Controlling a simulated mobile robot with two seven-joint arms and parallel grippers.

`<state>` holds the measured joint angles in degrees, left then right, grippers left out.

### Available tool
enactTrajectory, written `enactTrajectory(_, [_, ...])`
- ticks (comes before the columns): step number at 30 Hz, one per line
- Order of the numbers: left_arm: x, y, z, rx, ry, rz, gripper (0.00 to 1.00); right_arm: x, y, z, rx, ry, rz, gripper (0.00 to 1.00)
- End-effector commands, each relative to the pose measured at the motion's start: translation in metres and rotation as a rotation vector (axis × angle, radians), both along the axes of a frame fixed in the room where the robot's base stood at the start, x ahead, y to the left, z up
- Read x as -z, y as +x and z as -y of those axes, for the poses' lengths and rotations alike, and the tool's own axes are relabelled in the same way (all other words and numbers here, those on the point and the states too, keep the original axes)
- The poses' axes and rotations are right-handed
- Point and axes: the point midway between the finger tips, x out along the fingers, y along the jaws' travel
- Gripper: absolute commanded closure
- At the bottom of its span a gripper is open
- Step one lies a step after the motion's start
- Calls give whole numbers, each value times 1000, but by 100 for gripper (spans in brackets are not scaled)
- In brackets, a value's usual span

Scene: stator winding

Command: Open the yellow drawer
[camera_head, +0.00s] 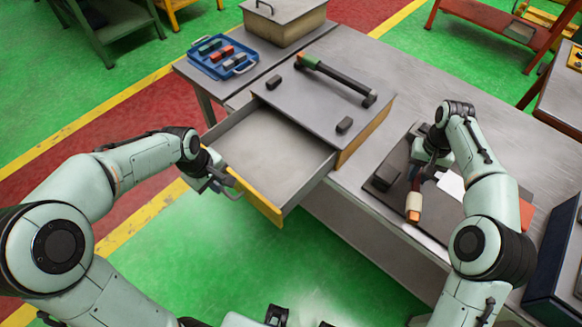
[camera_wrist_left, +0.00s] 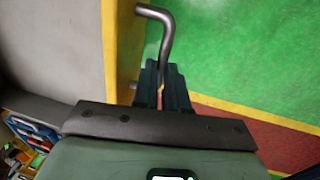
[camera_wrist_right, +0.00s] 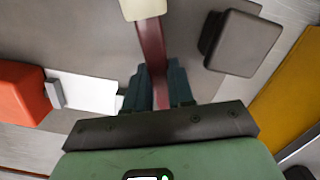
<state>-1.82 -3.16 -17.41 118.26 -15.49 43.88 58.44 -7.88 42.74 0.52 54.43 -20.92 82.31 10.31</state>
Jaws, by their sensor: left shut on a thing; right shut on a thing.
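The yellow drawer (camera_head: 262,200) is pulled well out of its grey-topped cabinet (camera_head: 318,102), and its grey inside looks empty. My left gripper (camera_head: 220,184) is at the grey bar handle (camera_wrist_left: 166,42) on the drawer's yellow front and is shut on it. In the left wrist view its fingers (camera_wrist_left: 164,88) hide part of the handle. My right gripper (camera_wrist_right: 160,86) is shut on the dark red handle of a tool (camera_wrist_right: 151,42) with a cream end. In the head view the tool's orange and cream end (camera_head: 413,207) shows over the grey mat.
A blue tray (camera_head: 247,69) with small blocks stands left of the cabinet, and a lidded box (camera_head: 285,20) behind. A dark block (camera_head: 385,177) and an orange-red block (camera_wrist_right: 22,92) lie near my right gripper. Green floor is clear below the drawer.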

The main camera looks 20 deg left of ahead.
Motion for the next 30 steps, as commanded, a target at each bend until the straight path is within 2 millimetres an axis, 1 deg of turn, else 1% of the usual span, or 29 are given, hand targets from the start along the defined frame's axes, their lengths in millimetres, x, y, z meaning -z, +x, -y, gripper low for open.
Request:
enactTrajectory(8, [-1,0,-1,0,3,2,100,-1,0,0,0,0,2,100])
enactTrajectory(9, [-1,0,-1,0,3,2,81,-1,0,0,0,0,2,100])
enactTrajectory(11, [-1,0,-1,0,3,2,62,-1,0,0,0,0,2,100])
enactTrajectory(19, [-1,0,-1,0,1,2,62,-1,0,0,0,0,2,100])
enactTrajectory(22, [-5,0,-1,0,1,3,62,-2,1,0,0,0,2,100])
enactTrajectory(26, [-22,-2,-2,0,3,7,62,-5,2,0,0,1,4,100])
enactTrajectory(30, [-52,-7,-5,-1,3,9,62,-10,3,0,0,0,7,100])
